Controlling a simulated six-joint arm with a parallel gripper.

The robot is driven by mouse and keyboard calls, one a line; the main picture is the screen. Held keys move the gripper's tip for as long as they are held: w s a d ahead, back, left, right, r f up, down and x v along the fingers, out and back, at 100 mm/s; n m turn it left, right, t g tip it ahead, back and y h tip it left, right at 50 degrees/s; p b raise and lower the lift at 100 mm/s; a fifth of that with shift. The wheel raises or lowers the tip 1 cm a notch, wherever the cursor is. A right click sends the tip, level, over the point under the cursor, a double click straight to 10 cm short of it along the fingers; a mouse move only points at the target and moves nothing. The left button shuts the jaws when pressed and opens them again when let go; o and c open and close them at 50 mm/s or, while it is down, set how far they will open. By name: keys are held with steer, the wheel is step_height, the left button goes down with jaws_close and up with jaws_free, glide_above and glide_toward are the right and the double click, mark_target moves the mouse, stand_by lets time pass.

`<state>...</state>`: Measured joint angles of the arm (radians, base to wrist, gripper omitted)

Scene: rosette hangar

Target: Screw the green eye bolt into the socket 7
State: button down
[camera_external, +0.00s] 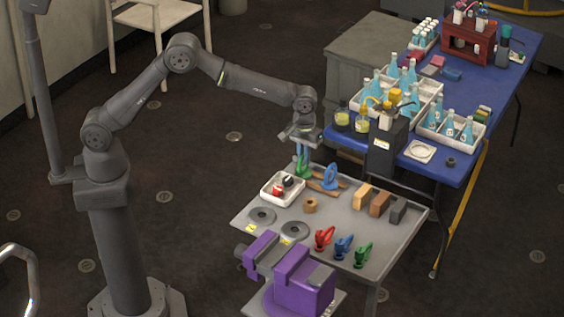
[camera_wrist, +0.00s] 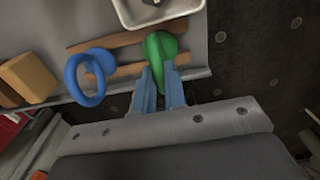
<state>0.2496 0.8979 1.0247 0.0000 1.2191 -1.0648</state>
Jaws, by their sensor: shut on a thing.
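My gripper (camera_external: 302,152) points down over the left back part of the grey table. Its two blue fingers (camera_wrist: 160,88) are shut on a green eye bolt (camera_external: 303,170), whose ring also shows in the wrist view (camera_wrist: 153,48). The bolt is at the wooden rack (camera_external: 326,187); I cannot tell whether it still rests there. A blue eye bolt (camera_external: 330,176) stands in the rack beside it, also in the wrist view (camera_wrist: 89,75). Two dark round discs (camera_external: 262,217) (camera_external: 294,231) with yellow labels lie nearer the front; their numbers are too small to read.
A white tray (camera_external: 269,196) with small parts sits left of the rack. Several blocks (camera_external: 379,203) stand to the right. Small red (camera_external: 323,238), blue (camera_external: 343,246) and green (camera_external: 362,254) ringed pieces line the front. A purple vise (camera_external: 303,289) is at the near edge. A blue table (camera_external: 450,170) with bottles stands behind.

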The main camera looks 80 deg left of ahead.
steer(key=shift+r, duration=0.15)
steer(key=shift+r, duration=1.4)
steer(key=shift+r, duration=0.1)
steer(key=shift+r, duration=0.3)
step_height(320, 180, up, 3)
steer(key=shift+s+d+f, duration=0.1)
steer(key=s+d, duration=1.6)
steer(key=shift+s+f, duration=0.15)
steer(key=shift+f, duration=1.2)
steer(key=shift+s+f, duration=0.15)
steer(key=shift+f, duration=1.15)
steer(key=shift+f, duration=0.4)
